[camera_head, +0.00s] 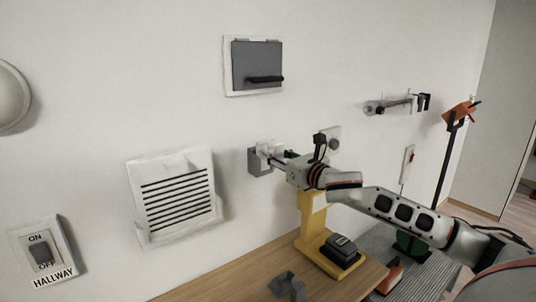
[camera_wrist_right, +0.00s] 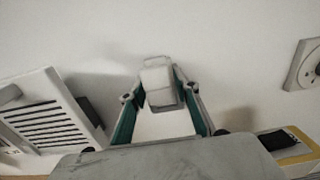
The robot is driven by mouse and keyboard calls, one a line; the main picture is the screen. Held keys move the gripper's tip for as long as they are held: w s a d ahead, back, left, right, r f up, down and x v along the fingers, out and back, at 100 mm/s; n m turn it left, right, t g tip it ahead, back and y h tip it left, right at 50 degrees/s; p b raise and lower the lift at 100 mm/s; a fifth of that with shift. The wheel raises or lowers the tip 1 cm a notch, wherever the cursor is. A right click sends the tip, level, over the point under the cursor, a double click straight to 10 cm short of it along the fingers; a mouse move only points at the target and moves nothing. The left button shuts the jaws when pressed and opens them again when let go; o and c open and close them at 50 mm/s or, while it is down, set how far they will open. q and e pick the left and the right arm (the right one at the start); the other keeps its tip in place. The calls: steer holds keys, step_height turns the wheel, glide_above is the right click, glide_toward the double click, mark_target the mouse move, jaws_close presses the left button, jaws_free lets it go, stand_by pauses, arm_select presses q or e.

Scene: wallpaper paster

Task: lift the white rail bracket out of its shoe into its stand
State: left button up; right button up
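The white rail bracket (camera_head: 265,149) is at the wall right of the louvred vent, overlapping the upper right of its grey shoe (camera_head: 254,165) in the head view. In the right wrist view the bracket (camera_wrist_right: 159,78) is between the fingertips of my right gripper (camera_wrist_right: 160,88), which touch both its sides. A dark grey block, apparently the shoe (camera_wrist_right: 88,112), shows apart to its left there. My right gripper (camera_head: 277,160) is shut on the bracket. A small grey cradle, perhaps the stand (camera_head: 287,286), is on the table's front. My left gripper is out of view.
The louvred vent (camera_head: 178,196) is to the left. A grey flap box (camera_head: 256,65) is above. A yellow stand (camera_head: 312,222) with a black-topped block is on the wooden table (camera_head: 235,277) below my right arm. A wall socket (camera_wrist_right: 305,65) is at right in the wrist view.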

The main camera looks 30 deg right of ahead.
jaws_close()
steer(key=shift+r, duration=0.1)
